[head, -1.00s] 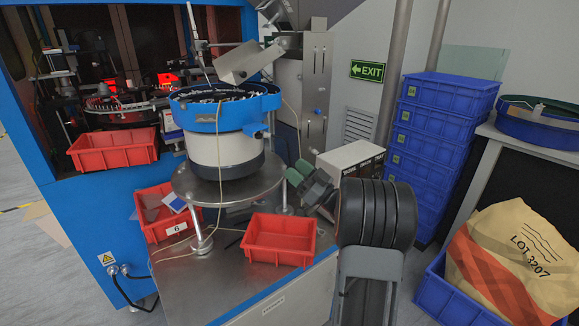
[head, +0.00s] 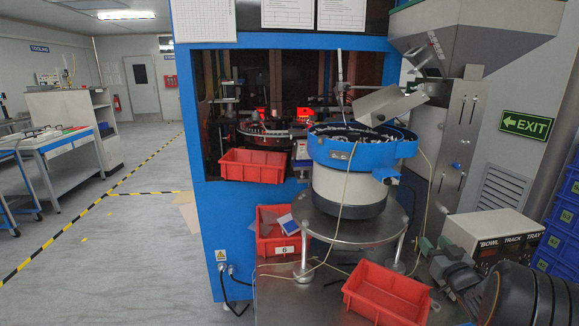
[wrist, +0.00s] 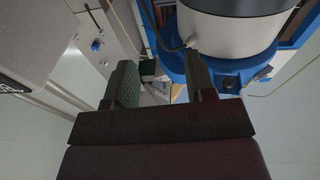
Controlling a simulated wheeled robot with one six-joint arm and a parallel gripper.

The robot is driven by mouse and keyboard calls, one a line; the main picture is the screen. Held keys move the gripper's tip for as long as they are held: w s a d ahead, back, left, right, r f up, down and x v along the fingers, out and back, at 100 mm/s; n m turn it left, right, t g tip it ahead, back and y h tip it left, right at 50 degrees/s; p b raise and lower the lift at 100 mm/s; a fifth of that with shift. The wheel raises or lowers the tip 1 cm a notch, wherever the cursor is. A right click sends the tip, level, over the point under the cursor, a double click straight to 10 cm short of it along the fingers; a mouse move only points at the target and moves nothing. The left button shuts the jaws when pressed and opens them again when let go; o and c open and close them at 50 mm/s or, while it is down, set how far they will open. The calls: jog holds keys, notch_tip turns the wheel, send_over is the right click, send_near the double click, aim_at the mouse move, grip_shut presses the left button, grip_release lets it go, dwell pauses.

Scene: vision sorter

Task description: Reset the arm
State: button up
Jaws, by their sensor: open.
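My gripper (wrist: 162,72) is open in the wrist view, with its two green-padded fingers apart and nothing held between them. Beyond the fingers is the white and blue bowl feeder (wrist: 225,38), which appears at a tilt. In the head view, my gripper (head: 434,256) is at the lower right, in front of the control box and to the right of the bowl feeder (head: 345,190). My dark arm links behind it reach the lower right corner, and part of the arm is cut off by the frame.
A grey control box (head: 490,238) stands close behind my gripper. A red bin (head: 385,293) is to its lower left, with another red bin marked 6 (head: 268,240) and one on the blue machine (head: 252,165). Blue crates (head: 560,225) stand at the right; open floor is at the left.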

jog(key=s+d+f+m+g+h+p, duration=0.25)
jog(key=s+f+g+h, duration=0.2)
jog(key=g, duration=0.25)
jog(key=s+a+m+g+p, duration=0.2)
jog(key=s+a+g, duration=0.5)
jog(key=s+a, duration=0.15)
jog(key=s+a+r+n+y+p, duration=0.1)
jog(key=s+a+r, duration=0.2)
jog(key=a, duration=0.3)
jog(key=s+a+r+n+g+y+p, duration=0.1)
jog(key=s+a+r+p, duration=0.1)
jog(key=s+a+r, duration=0.2)
jog(key=s+a+r+n+y+p, duration=0.2)
jog(key=s+a+r, duration=0.1)
jog(key=a, duration=0.6)
jog(key=shift+s+a+r+g, duration=0.2)
jog(key=shift+s+r+g, duration=0.1)
jog(key=shift+s, duration=0.2)
